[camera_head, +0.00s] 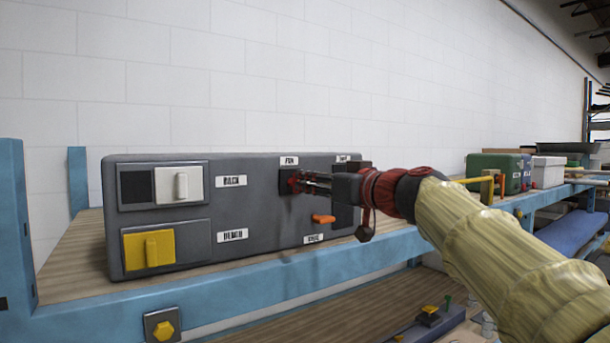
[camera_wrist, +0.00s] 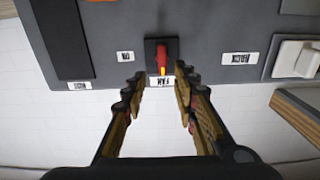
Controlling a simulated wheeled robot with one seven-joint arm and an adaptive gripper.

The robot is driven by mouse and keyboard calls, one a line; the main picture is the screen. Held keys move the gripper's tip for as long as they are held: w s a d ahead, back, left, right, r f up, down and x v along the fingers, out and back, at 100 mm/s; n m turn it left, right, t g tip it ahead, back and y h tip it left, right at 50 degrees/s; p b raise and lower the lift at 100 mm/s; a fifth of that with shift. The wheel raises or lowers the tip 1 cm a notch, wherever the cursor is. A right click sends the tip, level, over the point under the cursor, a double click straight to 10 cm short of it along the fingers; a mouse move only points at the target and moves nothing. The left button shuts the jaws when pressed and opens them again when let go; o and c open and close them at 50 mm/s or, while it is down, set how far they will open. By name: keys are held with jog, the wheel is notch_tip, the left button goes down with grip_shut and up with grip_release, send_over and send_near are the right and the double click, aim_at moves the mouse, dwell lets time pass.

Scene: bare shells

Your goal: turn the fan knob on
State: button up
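The fan knob (camera_head: 292,182) is a small red knob on a dark square plate, under a FAN label on the grey control box (camera_head: 270,216). In the wrist view, which is upside down, the red fan knob (camera_wrist: 162,53) has a yellow tip and stands between and just beyond my fingertips. My gripper (camera_head: 312,184) reaches in from the right, close in front of the knob. In the wrist view my gripper (camera_wrist: 160,76) is open, one finger on each side, with nothing between. I cannot tell whether a fingertip touches the knob.
The box also has a white rocker switch (camera_head: 182,186), a yellow switch (camera_head: 149,249) and an orange knob (camera_head: 323,219). My arm hides part of its right end. It stands on a blue-framed wooden shelf (camera_head: 74,258). Green and white boxes (camera_head: 548,172) stand farther right.

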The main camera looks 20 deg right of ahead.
jog(key=x, duration=0.2)
jog(key=p+x, duration=0.1)
jog(key=x, duration=0.1)
jog(key=shift+a, duration=0.3)
grip_shut()
dwell(0.4)
